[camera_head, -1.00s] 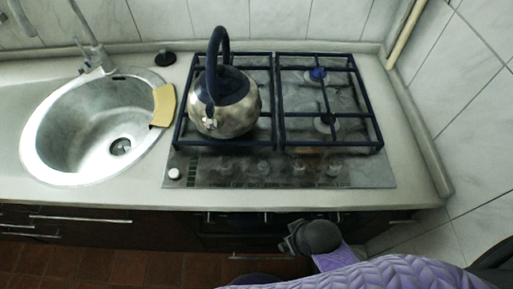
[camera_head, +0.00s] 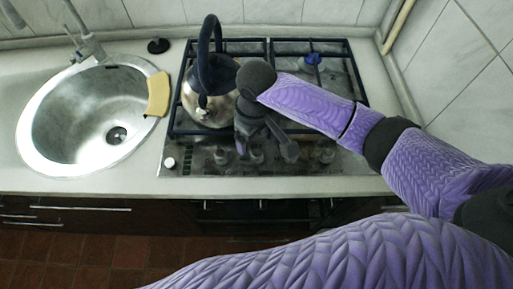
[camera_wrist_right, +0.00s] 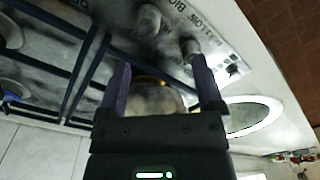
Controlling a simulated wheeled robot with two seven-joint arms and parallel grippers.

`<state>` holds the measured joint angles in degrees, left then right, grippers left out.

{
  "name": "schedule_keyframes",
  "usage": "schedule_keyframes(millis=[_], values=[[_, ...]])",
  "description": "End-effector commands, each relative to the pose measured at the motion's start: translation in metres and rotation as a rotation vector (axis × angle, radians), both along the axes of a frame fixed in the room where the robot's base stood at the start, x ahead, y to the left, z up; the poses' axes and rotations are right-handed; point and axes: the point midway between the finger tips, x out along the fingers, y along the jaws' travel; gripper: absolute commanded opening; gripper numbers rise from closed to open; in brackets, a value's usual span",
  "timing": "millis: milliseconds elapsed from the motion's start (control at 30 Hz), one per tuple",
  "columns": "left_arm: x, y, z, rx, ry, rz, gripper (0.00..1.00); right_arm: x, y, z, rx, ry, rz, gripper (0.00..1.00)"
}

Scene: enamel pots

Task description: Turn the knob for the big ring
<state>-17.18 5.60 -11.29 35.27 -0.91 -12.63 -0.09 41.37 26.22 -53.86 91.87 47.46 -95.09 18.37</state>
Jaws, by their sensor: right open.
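The gas hob (camera_head: 350,162) has a row of knobs along its front panel. One knob (camera_head: 221,156) is left of my right gripper, another knob (camera_head: 326,155) right of it; those between are partly covered. My right gripper (camera_head: 266,150) is open, pointing down over the panel. In the wrist view, its fingers (camera_wrist_right: 158,66) are apart with nothing gripped. A knob (camera_wrist_right: 190,47) shows close to the right-hand fingertip; contact cannot be told. Another knob (camera_wrist_right: 148,20) lies beyond the gap. Which burner is the big ring is unclear. My left gripper is out of view.
A metal kettle (camera_head: 207,96) with a dark handle stands on the left grates, close beside my right gripper. A blue burner (camera_head: 313,59) shows at the back right. A sink (camera_head: 70,130) with a yellow cloth or sponge (camera_head: 157,94) is on the left.

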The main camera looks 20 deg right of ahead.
Motion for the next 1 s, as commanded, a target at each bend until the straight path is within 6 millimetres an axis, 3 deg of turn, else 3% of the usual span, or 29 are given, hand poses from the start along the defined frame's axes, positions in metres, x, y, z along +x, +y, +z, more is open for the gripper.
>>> schedule_keyframes(millis=[67, 167, 400, 533, 867, 900, 1000], values=[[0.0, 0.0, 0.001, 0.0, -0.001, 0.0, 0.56, 0.007, -0.01, 0.009, -0.035, 0.01, -0.013, 0.86], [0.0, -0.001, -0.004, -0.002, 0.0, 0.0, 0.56, 0.008, -0.012, 0.001, -0.047, 0.019, -0.018, 0.86], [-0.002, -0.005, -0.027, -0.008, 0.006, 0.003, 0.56, 0.007, -0.011, -0.059, -0.045, 0.02, -0.017, 0.86], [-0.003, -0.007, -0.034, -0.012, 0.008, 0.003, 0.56, 0.008, -0.011, -0.08, -0.044, 0.017, -0.017, 0.86], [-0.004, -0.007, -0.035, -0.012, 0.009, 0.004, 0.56, 0.008, -0.011, -0.088, -0.042, 0.013, -0.016, 0.86], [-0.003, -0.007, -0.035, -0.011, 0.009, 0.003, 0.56, 0.008, -0.011, -0.088, -0.042, 0.013, -0.016, 0.83], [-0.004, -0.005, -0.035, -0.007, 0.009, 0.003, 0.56, 0.008, -0.011, -0.088, -0.042, 0.013, -0.015, 0.62]])
